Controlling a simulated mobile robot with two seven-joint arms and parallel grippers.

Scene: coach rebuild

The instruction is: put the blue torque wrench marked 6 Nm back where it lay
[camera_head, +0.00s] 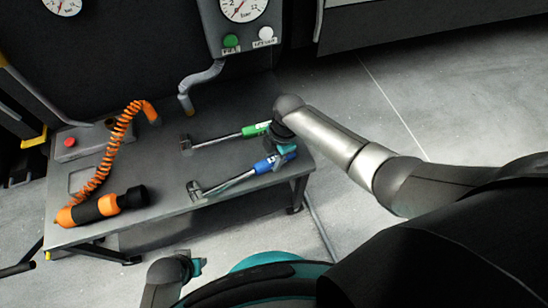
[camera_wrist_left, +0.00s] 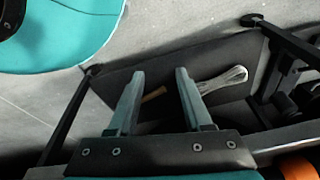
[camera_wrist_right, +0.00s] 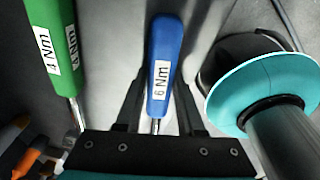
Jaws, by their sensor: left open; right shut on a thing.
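The blue torque wrench (camera_head: 268,165) has a blue handle and a metal shaft running left to its head. Its "6 Nm" label is readable in the right wrist view (camera_wrist_right: 163,52). My right gripper (camera_head: 285,149) is shut on the blue handle, near the bench's right end. I cannot tell whether the wrench touches the bench top. The green torque wrench (camera_head: 254,129), marked 4 Nm (camera_wrist_right: 55,45), lies behind it, roughly parallel. My left gripper (camera_head: 197,267) is open and empty, low in front of the bench; its fingers show apart in the left wrist view (camera_wrist_left: 158,75).
The dark bench (camera_head: 165,215) also carries an orange-and-black tool (camera_head: 100,207) with a coiled orange hose (camera_head: 110,155) and a box with a red button (camera_head: 75,147). A gauge panel (camera_head: 240,30) stands behind. Bare bench top lies between the hose and the wrenches.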

